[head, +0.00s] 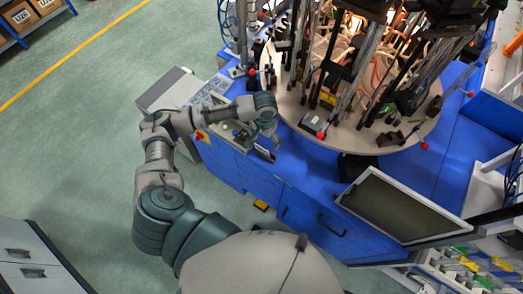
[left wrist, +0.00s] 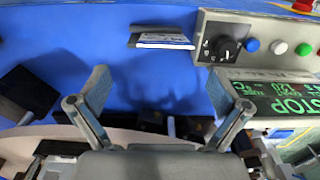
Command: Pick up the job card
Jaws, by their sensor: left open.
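The job card (left wrist: 163,41) is a flat white piece with dark print, in a thin dark-edged holder on the blue surface, at the top middle of the left wrist view. My left gripper (left wrist: 170,92) is open and empty, its two fingers spread apart over the blue surface. The card lies beyond the fingertips and apart from them. In the head view my left gripper (head: 272,138) hangs over the blue bench edge beside the round table; the card cannot be made out clearly there. My right gripper is not in view.
A control panel (left wrist: 257,22) with a knob and coloured buttons stands right of the card, above a green-lettered STOP display (left wrist: 285,100). The round table (head: 345,133) carries rods and tubing. A tilted dark screen (head: 400,207) stands at right. Blue bench (head: 300,185) shows bare patches.

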